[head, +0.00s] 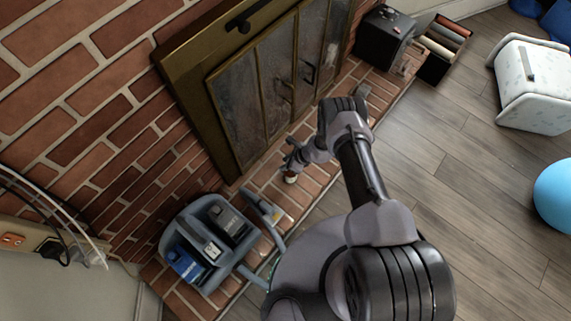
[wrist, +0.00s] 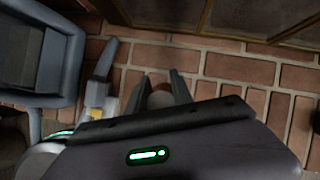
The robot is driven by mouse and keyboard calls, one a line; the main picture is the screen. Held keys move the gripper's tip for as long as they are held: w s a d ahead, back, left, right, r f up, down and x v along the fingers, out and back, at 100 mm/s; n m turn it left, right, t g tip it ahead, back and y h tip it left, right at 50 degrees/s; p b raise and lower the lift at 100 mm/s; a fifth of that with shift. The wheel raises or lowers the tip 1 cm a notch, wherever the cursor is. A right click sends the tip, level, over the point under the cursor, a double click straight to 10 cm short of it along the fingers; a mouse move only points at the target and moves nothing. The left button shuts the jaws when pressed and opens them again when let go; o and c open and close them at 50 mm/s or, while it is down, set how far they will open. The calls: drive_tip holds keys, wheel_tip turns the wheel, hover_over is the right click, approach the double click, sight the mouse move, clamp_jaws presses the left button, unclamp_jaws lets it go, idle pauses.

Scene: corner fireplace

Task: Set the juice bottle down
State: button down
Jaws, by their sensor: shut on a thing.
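My gripper (head: 291,168) is low over the brick hearth, in front of the fireplace doors. In the wrist view its two dark fingers (wrist: 164,84) stand on either side of a small rounded reddish-brown and pale thing, which seems to be the juice bottle (wrist: 160,97). The bottle (head: 290,178) shows in the head view as a small pale and dark red piece below the fingers. Most of it is hidden by my gripper. I cannot tell whether its base touches the bricks.
A grey-blue caddy (head: 207,238) holding boxes stands on the hearth (head: 320,165) left of my gripper. The brass-framed fireplace doors (head: 265,85) rise behind. A black box (head: 383,38) stands at the hearth's far end. The wooden floor right of my arm has free room.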

drive_tip(key=shift+f, duration=0.1)
drive_tip(key=shift+f, duration=0.15)
drive_tip(key=c, duration=1.1)
unclamp_jaws()
